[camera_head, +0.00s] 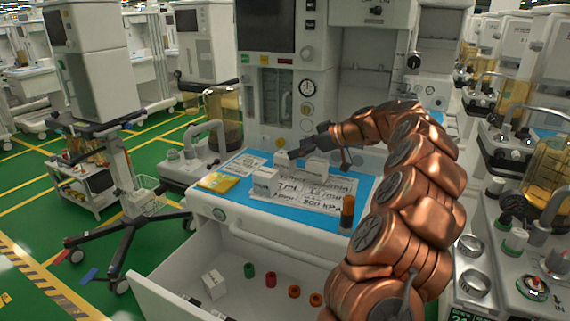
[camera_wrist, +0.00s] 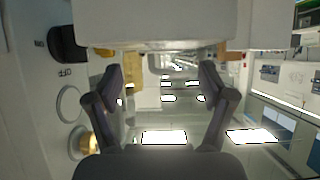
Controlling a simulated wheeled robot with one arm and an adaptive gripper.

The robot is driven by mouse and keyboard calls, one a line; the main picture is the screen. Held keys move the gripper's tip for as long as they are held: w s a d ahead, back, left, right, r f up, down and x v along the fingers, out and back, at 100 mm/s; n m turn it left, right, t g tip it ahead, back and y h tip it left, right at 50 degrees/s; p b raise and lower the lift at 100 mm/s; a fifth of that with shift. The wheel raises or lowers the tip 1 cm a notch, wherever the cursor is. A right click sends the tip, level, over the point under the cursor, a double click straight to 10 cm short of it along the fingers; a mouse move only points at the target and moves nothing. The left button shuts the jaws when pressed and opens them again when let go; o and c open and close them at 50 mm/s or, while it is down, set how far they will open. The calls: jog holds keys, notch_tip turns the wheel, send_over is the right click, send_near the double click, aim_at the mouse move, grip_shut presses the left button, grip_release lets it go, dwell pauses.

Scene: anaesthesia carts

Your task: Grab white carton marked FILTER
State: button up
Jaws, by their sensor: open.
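My gripper (camera_head: 320,154) is over the blue mat on the cart's work surface, its dark fingers apart. A small white carton (camera_head: 317,167) stands just below and between the fingers in the head view; I cannot tell if they touch it. Other white cartons stand on the mat, one to the left (camera_head: 265,181) and one behind it (camera_head: 284,159). No FILTER marking is readable on any of them. In the wrist view my gripper (camera_wrist: 161,80) shows both fingers spread with nothing between them. A large blurred white block (camera_wrist: 165,22) fills the top, unidentified.
Printed sheets (camera_head: 297,191) and a yellow packet (camera_head: 218,182) lie on the blue mat (camera_head: 362,187). An orange-topped vial (camera_head: 347,213) stands at the front right. The open drawer (camera_head: 185,300) below holds a white box (camera_head: 214,284) and coloured caps. The anaesthesia machine (camera_head: 275,95) rises behind.

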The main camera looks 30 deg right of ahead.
aim_at(285, 163)
jog(key=x, duration=0.5)
jog(key=shift+s+d+f, duration=0.1)
jog(key=shift+s+f, duration=0.1)
jog(key=shift+f, duration=0.1)
jog(key=c, duration=1.3)
